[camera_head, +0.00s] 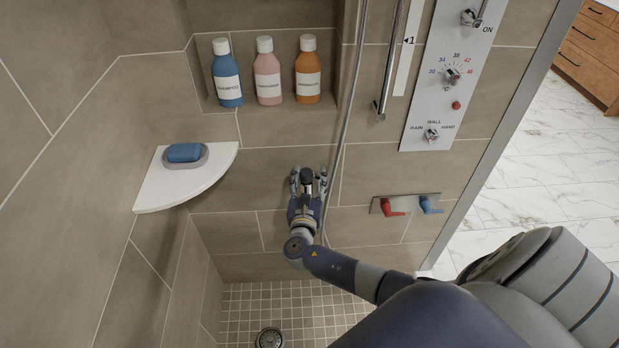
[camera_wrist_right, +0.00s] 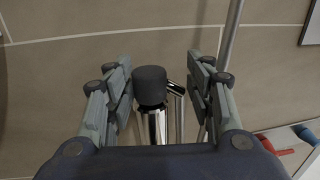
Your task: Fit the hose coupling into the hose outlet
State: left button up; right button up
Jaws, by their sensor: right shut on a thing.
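My right gripper (camera_head: 309,178) is in front of the tiled shower wall, below the bottle niche, its fingers pointing at the wall. In the right wrist view its fingers (camera_wrist_right: 163,78) are closed around a chrome piece with a dark round cap, seemingly the hose coupling (camera_wrist_right: 150,88). A thinner chrome part with a dark collar (camera_wrist_right: 174,92) shows beside it. I cannot tell whether this belongs to the coupling or to the hose outlet. The outlet is not clearly visible, and any contact with the wall is hidden. My left gripper is out of view.
A grey hose (camera_head: 345,130) hangs close right of the gripper. A corner shelf (camera_head: 220,160) with a blue soap juts out left. Red (camera_head: 392,207) and blue (camera_head: 430,206) levers are right. Three bottles, including a pink one (camera_head: 267,75), stand above. A control panel (camera_head: 440,100) is upper right.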

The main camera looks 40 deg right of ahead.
jog(key=shift+f+b, duration=0.35)
jog(key=shift+f, duration=0.1)
jog(key=o, duration=1.2)
jog(key=v, duration=1.2)
jog(key=s+f+m+g+y, duration=0.25)
jog(key=s+f, duration=0.25)
jog(key=f, duration=0.5)
jog(key=s+f+m+g+y, duration=0.25)
jog(key=s+f, duration=0.25)
jog(key=f, duration=0.5)
jog(key=s+f+m+g+y, duration=0.1)
jog(key=s+f+m+g, duration=0.3)
jog(key=f, duration=0.7)
jog(key=s+a+f+m+g+y, duration=0.1)
jog(key=s+f+m, duration=0.3)
jog(key=s, duration=0.5)
jog(key=s+a+f+m+g+y, duration=0.1)
jog(key=s+a+f+m+y, duration=0.2)
jog(key=s+m, duration=0.4)
jog(key=s+a+f+m+g+y, duration=0.1)
jog(key=s+f+m, duration=0.4)
jog(key=s, duration=0.6)
jog(key=shift+s+a+f+m+g+y, duration=0.1)
jog(key=shift+a+f+m+g+y, duration=0.15)
jog(key=shift+a, duration=0.25)
jog(key=shift+s+a+f+m+g+y, duration=0.15)
jog(key=shift+a+f+y, duration=0.1)
jog(key=shift+a, duration=0.2)
